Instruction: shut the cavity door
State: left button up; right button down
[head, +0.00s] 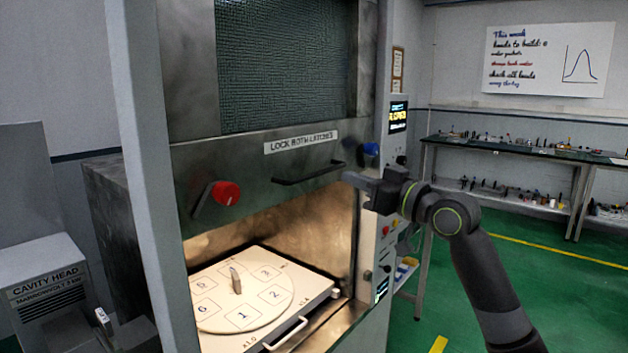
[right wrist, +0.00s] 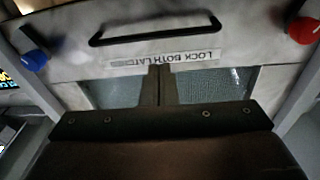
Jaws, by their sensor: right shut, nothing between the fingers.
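The cavity door (head: 290,150) is a metal panel with a dark mesh window, raised so that a lit opening shows below it. It carries a "LOCK BOTH LATCHES" label (head: 300,142), a black bar handle (head: 310,172), a red knob (head: 226,193) at left and a blue knob (head: 371,149) at right. My right gripper (head: 350,178) is shut and empty, close to the handle's right end in the head view. In the right wrist view its closed fingertips (right wrist: 160,72) overlap the inverted label, with the handle (right wrist: 155,28) above; contact cannot be told. My left gripper is not in view.
Inside the opening, a pale tray (head: 318,284) with a front handle bears a numbered turntable (head: 235,318) and a small upright piece (head: 236,280). A control panel (head: 398,120) is at right. Green floor at right is open.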

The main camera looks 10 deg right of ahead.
notch_tip(320, 180, up, 4)
jog(key=s+a+f+n+y, duration=0.1)
jog(key=s+a, duration=0.1)
jog(key=p, duration=0.5)
send_near(291, 157)
jog(key=shift+g, duration=0.3)
jog(key=w+a+r, duration=0.1)
jog(key=r, duration=0.1)
jog(key=w+a+r, duration=0.1)
jog(key=w+r, duration=0.1)
jog(key=shift+w+a, duration=0.25)
jog(key=shift+w, duration=0.05)
notch_tip(291, 157, down, 3)
jog(key=shift+s+d+f+p, duration=0.1)
jog(key=shift+s+d+p, duration=0.05)
jog(key=shift+p, duration=0.2)
jog(key=shift+s+d+f, duration=0.1)
jog(key=shift+f, duration=0.5)
